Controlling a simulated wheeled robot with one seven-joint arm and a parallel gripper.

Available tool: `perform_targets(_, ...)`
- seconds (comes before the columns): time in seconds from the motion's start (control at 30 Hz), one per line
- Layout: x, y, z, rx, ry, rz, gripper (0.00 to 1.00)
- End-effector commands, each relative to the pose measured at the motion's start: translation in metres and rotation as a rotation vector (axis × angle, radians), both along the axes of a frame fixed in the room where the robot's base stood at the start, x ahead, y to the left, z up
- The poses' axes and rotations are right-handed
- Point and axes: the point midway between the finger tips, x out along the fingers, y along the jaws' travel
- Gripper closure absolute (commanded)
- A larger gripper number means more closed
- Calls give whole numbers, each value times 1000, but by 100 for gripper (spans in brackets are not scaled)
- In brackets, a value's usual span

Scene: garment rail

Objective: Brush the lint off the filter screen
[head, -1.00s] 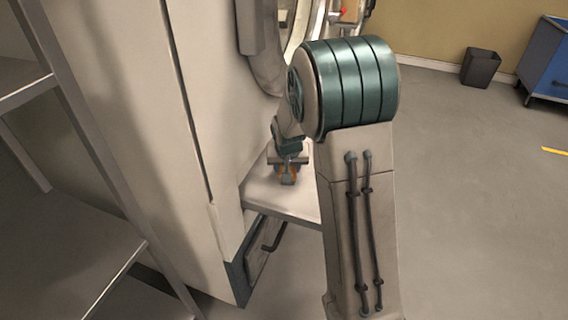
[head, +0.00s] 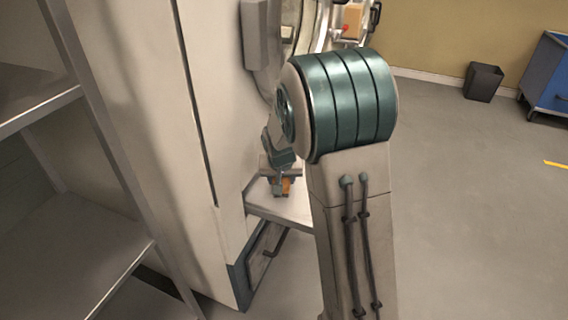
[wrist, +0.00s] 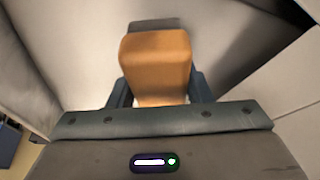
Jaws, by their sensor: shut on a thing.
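My gripper (head: 282,187) is low beside the tall pale machine, over a light shelf (head: 290,211) that juts from its side. In the wrist view my gripper (wrist: 160,92) is shut on an orange-brown block (wrist: 157,62), which looks like the brush handle. A little of this orange block (head: 286,184) shows between the fingers in the head view. A dark grey strip (wrist: 163,24) lies just beyond the block; I cannot tell whether it is part of the brush. I cannot make out the filter screen or any lint.
The pale machine wall (head: 150,120) stands close to the left of my arm. A handled panel (head: 266,250) is below the shelf. Grey shelving (head: 60,240) is at the left. A dark bin (head: 483,82) and blue cabinet (head: 550,75) stand far right.

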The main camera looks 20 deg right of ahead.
Motion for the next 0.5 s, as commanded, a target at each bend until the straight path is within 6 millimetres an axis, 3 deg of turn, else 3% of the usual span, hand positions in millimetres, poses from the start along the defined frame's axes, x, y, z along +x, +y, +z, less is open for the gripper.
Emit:
perform_targets(0.3,1,1,34,1,-3,2,76)
perform_targets(0.5,1,1,44,0,-2,2,76)
